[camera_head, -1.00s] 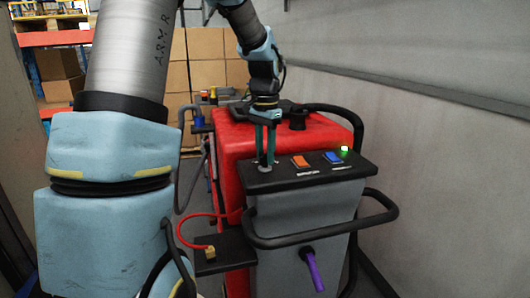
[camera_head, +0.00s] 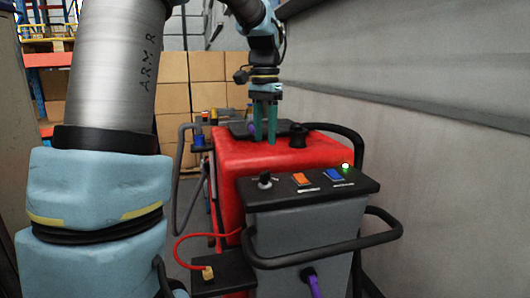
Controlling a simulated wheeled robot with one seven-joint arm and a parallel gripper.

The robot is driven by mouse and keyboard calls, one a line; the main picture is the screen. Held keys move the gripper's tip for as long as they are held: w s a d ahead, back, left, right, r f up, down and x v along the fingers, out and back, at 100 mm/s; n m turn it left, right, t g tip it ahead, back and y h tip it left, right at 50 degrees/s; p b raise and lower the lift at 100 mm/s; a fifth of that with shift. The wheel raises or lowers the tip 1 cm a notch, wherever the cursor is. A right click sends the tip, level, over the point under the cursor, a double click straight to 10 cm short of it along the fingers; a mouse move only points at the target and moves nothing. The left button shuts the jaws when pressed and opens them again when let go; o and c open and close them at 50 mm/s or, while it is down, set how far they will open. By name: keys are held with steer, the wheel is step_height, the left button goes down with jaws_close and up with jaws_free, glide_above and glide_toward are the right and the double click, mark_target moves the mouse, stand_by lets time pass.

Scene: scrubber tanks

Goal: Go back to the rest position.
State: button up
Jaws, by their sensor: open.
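My gripper (camera_head: 265,138) hangs fingers down above the red scrubber tank (camera_head: 235,180), with nothing between its green fingers. It is open. It is apart from the black control panel (camera_head: 350,187), behind and above it.
A black handlebar (camera_head: 330,254) juts from the panel's front. A red cable (camera_head: 180,240) runs to a small black box (camera_head: 225,272) at the left. A grey wall (camera_head: 450,150) stands close on the right. Cardboard boxes (camera_head: 205,68) are stacked behind.

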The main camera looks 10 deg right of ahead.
steer(key=shift+r, duration=0.4)
steer(key=s+a+f+n, duration=0.4)
steer(key=s+a+f, duration=0.3)
steer(key=a+f, duration=0.1)
steer(key=s+a+f+n+t, duration=0.1)
steer(key=s+a+f+n, duration=0.4)
steer(key=f, duration=0.5)
steer(key=s+a, duration=0.2)
steer(key=a, duration=0.1)
steer(key=shift+a+f+n+t, duration=0.25)
steer(key=shift+f+n+t, duration=0.05)
steer(key=shift+f, duration=0.1)
